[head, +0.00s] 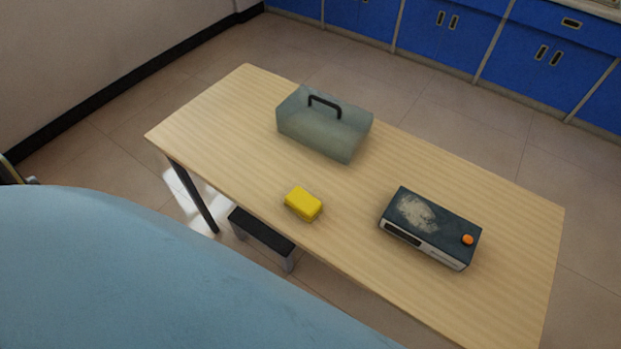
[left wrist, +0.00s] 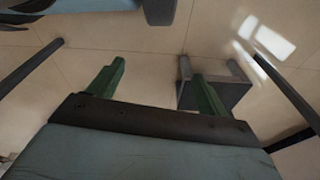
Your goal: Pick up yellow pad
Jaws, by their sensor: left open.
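The yellow pad (head: 303,204) is a small block lying on the wooden table (head: 215,130), close to its near long edge. My left gripper (left wrist: 155,85) shows only in the left wrist view. Its two green fingers are apart with nothing between them, over the floor. The pad is not visible in that wrist view, so the distance between gripper and pad cannot be told. My right gripper is in neither view.
A translucent grey-green case (head: 325,128) with a black handle stands behind the pad. A dark box (head: 432,228) with an orange knob sits to its right. A low dark-topped stool (head: 262,235) stands under the table's near edge; the tabletop around the pad is clear.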

